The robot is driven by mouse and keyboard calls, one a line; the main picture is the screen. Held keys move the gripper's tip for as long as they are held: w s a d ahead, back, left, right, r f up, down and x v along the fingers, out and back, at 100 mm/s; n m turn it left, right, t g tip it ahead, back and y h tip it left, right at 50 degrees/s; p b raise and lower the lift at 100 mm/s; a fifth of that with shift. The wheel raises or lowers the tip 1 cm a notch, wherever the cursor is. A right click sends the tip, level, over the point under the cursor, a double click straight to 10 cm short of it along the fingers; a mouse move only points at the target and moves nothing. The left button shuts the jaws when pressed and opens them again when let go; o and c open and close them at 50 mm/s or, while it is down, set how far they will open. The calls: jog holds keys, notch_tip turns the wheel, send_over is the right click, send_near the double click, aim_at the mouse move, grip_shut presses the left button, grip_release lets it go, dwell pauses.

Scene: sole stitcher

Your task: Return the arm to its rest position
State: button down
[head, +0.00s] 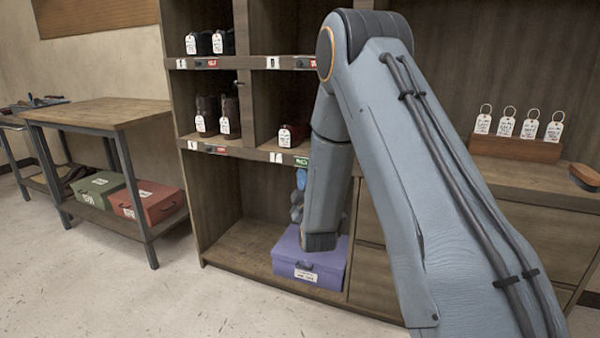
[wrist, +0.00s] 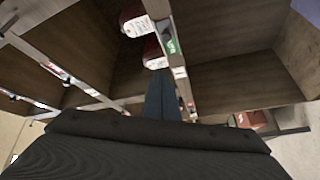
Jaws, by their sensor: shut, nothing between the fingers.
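My arm (head: 430,190) rises from the lower right of the head view, bends at a high elbow and drops in front of the shelving. Its lower link (head: 328,185) hangs before the bottom bay, overlapping the purple box in the picture. My gripper (wrist: 162,92) shows in the wrist view as two narrow dark fingers together, with nothing between them. The fingers point toward the shelf edge with tags. In the head view the gripper cannot be made out clearly behind the lower link.
The shelving (head: 237,150) holds tagged footwear. A purple box (head: 305,268) sits in its bottom bay, with a small blue shape above it. A wooden bench (head: 105,112) at left has a green box (head: 97,187) and red box (head: 148,202) below. The floor (head: 120,290) in front is clear.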

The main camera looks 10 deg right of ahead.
jog(key=shift+s+a, duration=0.1)
jog(key=shift+a, duration=0.05)
jog(key=s+a+m+g+y, duration=0.4)
jog(key=s+a+g, duration=0.7)
jog(key=s, duration=0.4)
jog(key=s+a+r+m+g+h, duration=0.15)
jog(key=s+m+g, duration=0.5)
jog(key=s, duration=2.65)
jog(key=d+r+m+g+p, duration=0.1)
jog(key=d+r+p, duration=0.9)
jog(key=p, duration=1)
jog(key=shift+w+d+r+g, duration=0.2)
jog(key=shift+r+g, duration=0.35)
jog(key=shift+r, duration=0.4)
jog(key=shift+h, duration=0.25)
